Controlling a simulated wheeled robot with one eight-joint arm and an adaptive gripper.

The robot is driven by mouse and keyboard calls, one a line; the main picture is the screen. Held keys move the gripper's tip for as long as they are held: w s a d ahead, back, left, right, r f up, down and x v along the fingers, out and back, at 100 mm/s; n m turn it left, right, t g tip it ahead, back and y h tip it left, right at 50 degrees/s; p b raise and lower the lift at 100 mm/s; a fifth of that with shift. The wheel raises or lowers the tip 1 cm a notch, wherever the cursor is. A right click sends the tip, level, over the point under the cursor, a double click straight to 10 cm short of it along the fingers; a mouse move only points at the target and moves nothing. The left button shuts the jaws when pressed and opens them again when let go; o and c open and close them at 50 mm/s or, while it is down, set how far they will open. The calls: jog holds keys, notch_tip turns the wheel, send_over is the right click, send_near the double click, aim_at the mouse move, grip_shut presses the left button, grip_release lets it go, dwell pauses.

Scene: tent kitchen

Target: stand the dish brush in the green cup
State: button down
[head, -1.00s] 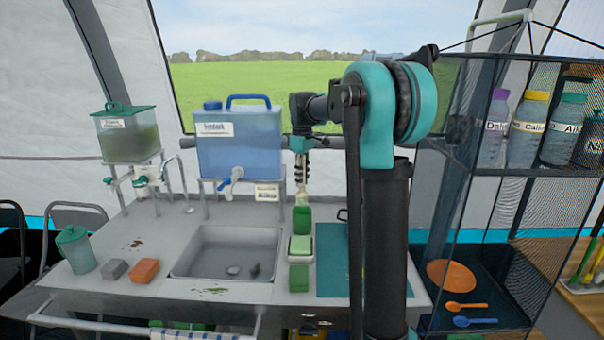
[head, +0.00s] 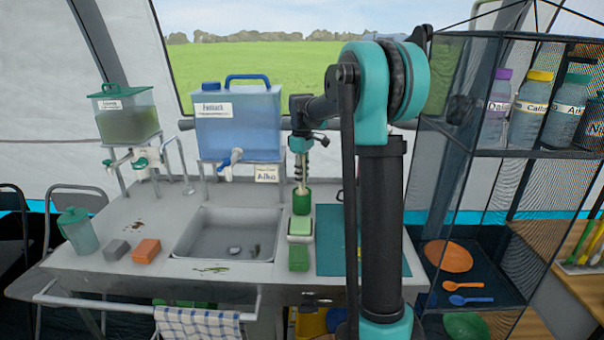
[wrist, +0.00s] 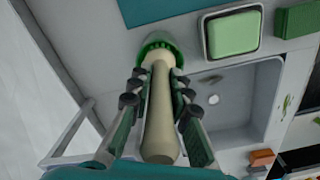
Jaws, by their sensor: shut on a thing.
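The dish brush has a cream handle (wrist: 160,125) and is held upright in my gripper (head: 301,178). In the wrist view my gripper (wrist: 159,82) has its fingers closed on both sides of the handle. The green cup (head: 301,204) stands on the counter directly below my gripper, behind the soap dish. In the wrist view the cup's rim (wrist: 153,41) rings the far end of the brush. The brush's lower end appears to be inside the cup, and the cup's wall hides it. I cannot tell whether it touches the bottom.
A sink (head: 228,236) lies left of the cup. A light green sponge (head: 300,227) sits in front, with a green block (head: 299,258) nearer. A teal mat (head: 335,240) lies right. A blue water container (head: 238,122) stands behind left, and a mesh shelf (head: 470,160) stands right.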

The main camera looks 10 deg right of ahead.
jog(key=shift+f, duration=0.2)
jog(key=c, duration=1.3)
grip_release()
jog(key=shift+c, duration=0.2)
notch_tip(320, 180, up, 12)
